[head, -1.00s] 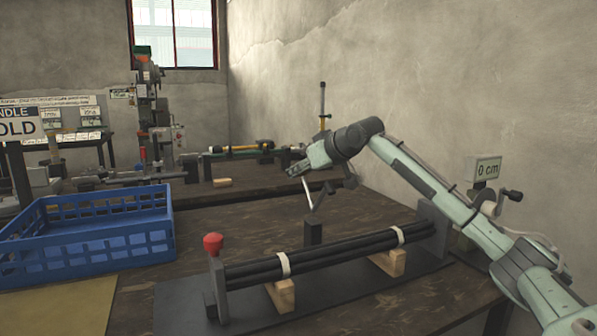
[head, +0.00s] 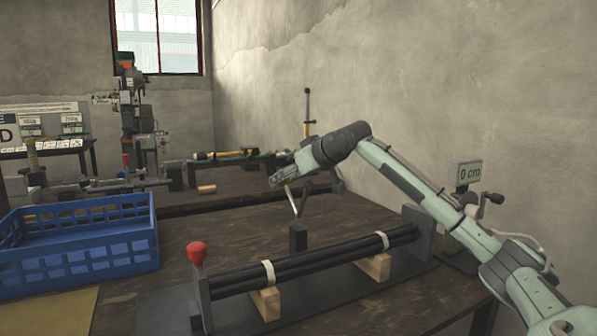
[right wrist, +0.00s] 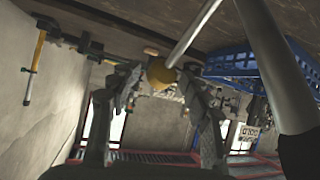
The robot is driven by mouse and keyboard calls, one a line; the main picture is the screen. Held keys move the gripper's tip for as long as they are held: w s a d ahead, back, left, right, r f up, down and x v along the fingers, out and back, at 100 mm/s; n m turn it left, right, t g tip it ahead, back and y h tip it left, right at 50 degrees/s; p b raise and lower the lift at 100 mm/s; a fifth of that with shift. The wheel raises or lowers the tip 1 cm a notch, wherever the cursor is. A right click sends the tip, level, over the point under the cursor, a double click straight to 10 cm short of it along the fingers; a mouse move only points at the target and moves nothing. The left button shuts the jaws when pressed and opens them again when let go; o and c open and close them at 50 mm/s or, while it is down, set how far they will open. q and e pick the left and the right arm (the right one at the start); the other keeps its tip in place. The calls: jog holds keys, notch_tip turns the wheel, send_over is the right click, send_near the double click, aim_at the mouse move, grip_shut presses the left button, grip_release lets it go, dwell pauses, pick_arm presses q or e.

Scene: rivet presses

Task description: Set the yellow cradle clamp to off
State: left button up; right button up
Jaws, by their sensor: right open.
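In the right wrist view a yellow ball knob (right wrist: 160,74) sits at the end of a thin pale rod, between the two finger pads of my right gripper (right wrist: 158,88). The fingers are open and stand apart on either side of it. In the head view my right gripper (head: 273,180) is above the workbench, and a thin pale lever (head: 291,199) leans up from a black post (head: 298,237) towards it. The knob is not visible there. A cradle (head: 415,228) holding black rods (head: 315,262) stands in front. My left gripper is not in view.
A red knob (head: 197,252) tops the cradle's left end. A blue crate (head: 80,250) stands at the left. A far bench carries a yellow and black tool (head: 225,154).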

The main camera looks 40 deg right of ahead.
jog(key=v, duration=1.1)
jog(key=shift+s+f, duration=0.1)
